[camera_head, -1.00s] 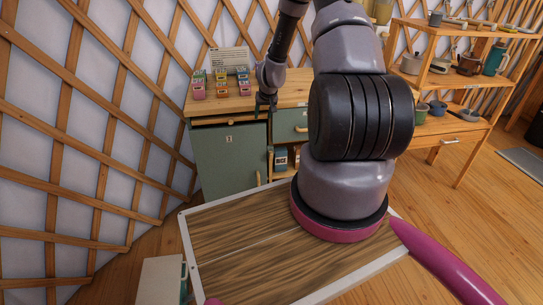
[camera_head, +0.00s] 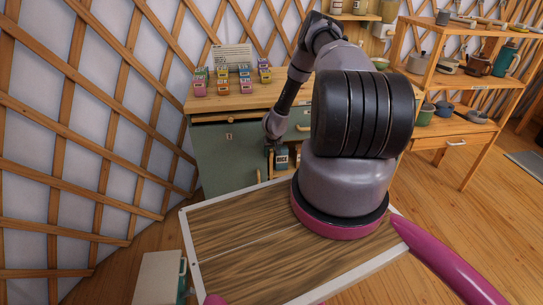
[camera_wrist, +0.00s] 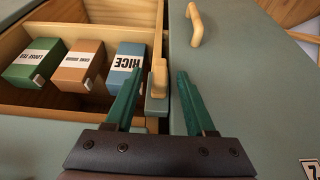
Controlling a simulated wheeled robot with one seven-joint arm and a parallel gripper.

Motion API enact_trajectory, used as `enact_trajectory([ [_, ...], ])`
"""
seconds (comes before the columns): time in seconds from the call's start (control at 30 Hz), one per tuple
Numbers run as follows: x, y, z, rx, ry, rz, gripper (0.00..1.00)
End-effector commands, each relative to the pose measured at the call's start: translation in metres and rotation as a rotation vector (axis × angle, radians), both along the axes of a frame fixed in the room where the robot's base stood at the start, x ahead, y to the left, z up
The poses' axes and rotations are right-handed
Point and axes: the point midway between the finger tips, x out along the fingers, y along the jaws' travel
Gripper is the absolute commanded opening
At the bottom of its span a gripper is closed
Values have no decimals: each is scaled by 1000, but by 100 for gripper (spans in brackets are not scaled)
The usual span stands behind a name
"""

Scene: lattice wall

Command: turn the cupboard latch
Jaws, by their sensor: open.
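The wooden latch (camera_wrist: 158,80) is a small upright bar on the edge between the open compartment and the green cupboard door (camera_wrist: 245,85) in the wrist view. My gripper (camera_wrist: 159,72) is open, with its two green fingers on either side of the latch. A wooden door handle (camera_wrist: 196,25) is beyond the fingertips. In the head view, my gripper (camera_head: 269,150) is low in front of the cupboard door (camera_head: 225,165), and the latch is not distinguishable there.
Boxes of loose tea (camera_wrist: 34,62), cane sugar (camera_wrist: 80,66) and rice (camera_wrist: 124,70) stand in the open compartment beside the latch. Several small tins (camera_head: 222,80) stand on the countertop (camera_head: 260,101) above. A shelf rack (camera_head: 465,82) stands at the right.

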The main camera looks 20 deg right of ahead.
Motion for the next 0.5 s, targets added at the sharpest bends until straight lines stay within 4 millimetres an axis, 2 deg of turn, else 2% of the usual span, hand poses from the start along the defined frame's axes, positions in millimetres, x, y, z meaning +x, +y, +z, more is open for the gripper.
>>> enact_trajectory([
  [0.2,7,-2,-17,0,0,0,55],
  [0.47,8,-2,-18,0,0,0,55],
  [0.5,7,-2,-18,0,0,0,51],
])
